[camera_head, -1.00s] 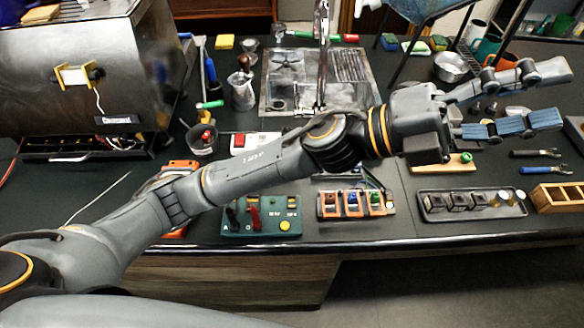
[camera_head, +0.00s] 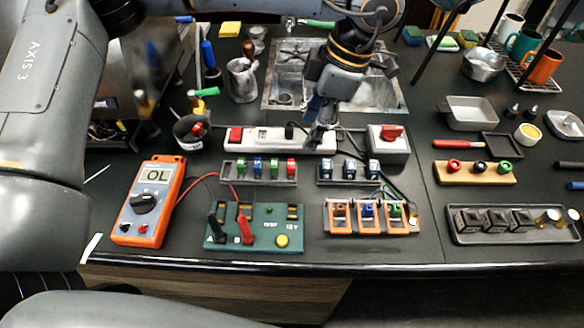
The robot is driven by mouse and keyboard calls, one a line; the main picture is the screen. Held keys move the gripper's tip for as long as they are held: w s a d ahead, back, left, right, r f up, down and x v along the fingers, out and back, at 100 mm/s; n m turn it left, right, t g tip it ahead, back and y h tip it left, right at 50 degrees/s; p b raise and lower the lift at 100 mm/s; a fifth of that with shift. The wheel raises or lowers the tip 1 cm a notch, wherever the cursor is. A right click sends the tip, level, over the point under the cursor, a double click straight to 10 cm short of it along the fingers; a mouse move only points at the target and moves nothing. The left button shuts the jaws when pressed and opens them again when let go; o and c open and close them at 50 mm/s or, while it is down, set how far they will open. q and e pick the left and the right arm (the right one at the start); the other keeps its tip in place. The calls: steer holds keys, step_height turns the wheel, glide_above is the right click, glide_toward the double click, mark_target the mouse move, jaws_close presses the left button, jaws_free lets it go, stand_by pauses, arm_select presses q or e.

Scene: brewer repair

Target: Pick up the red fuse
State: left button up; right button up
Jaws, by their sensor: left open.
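A small rack (camera_head: 258,182) in the middle of the counter holds several upright coloured fuses. A red fuse (camera_head: 291,166) stands at its right end, beside a blue one (camera_head: 274,167) and a green one (camera_head: 257,167). My left gripper (camera_head: 318,132) points down from above, over the right part of the white power strip, behind and slightly right of the red fuse. It is open, with nothing visible between its fingers, and apart from the fuse. My right gripper is out of view.
An orange multimeter (camera_head: 150,200) reading OL has leads running to a green test board (camera_head: 255,235). The power strip (camera_head: 262,140) lies behind the rack. A box with a red switch (camera_head: 388,145) and a second dark rack (camera_head: 348,178) stand to the right.

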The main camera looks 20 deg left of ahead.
arm_select(q)
glide_above(292, 164)
steer(key=d, duration=0.2)
step_height(292, 164, down, 6)
steer(key=shift+w+f+p, duration=0.1)
steer(key=shift+w+p, duration=0.05)
steer(key=shift+p, duration=0.3)
steer(key=x, duration=0.1)
steer(key=p+x, duration=0.2)
steer(key=x, duration=0.1)
steer(key=shift+w+a, duration=0.1)
steer(key=shift+a, duration=0.2)
steer(key=shift+a+f, duration=0.15)
steer(key=shift+f, duration=0.3)
steer(key=c, duration=1)
steer(key=shift+o, duration=0.2)
